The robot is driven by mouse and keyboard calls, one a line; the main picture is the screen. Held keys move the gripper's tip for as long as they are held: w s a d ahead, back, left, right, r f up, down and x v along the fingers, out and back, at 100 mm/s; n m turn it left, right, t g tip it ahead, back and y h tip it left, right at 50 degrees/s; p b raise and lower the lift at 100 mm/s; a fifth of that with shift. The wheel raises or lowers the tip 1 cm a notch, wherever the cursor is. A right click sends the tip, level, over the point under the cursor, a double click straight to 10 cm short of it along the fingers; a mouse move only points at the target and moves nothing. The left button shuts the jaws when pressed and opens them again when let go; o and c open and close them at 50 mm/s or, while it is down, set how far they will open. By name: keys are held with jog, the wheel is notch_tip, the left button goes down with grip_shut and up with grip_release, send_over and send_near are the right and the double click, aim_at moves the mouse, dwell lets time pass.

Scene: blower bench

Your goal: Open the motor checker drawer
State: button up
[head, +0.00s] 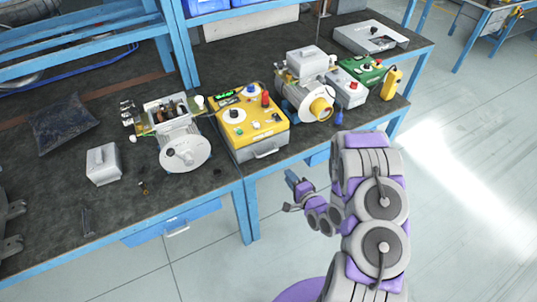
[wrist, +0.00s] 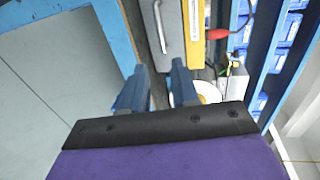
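The motor checker (head: 245,118) is a yellow box with knobs and a red part on top, standing at the bench's front edge. Its drawer (head: 264,149) is a grey front panel with a metal handle, and looks shut. In the wrist view the grey drawer front (wrist: 173,22) and its curved handle (wrist: 161,28) show at the top, beyond the fingers. My gripper (head: 290,191) is in front of the bench, right of and below the drawer handle. In the wrist view its two blue fingers (wrist: 158,88) stand apart with nothing between them. It is not touching the handle.
A motor with a round face (head: 185,150) stands left of the checker, and another motor (head: 306,85) stands right of it. A green box (head: 362,70) is farther right. Blue under-bench drawers (head: 172,222) hang below the top. The floor at the right is clear.

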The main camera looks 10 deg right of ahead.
aim_at(268, 153)
jog(key=b+x, duration=0.1)
jog(key=x, duration=0.4)
jog(key=b+x, duration=0.1)
jog(key=x, duration=0.4)
jog(key=b+x, duration=0.1)
jog(key=x, duration=0.5)
jog(key=shift+s+a, duration=0.1)
jog(key=shift+a, duration=0.15)
jog(key=shift+w+a+f, duration=0.1)
jog(key=shift+w+a, duration=0.25)
jog(key=shift+w, duration=0.3)
jog(key=shift+d, duration=0.15)
jog(key=shift+c, duration=0.8)
grip_shut()
jog(key=shift+s, duration=0.1)
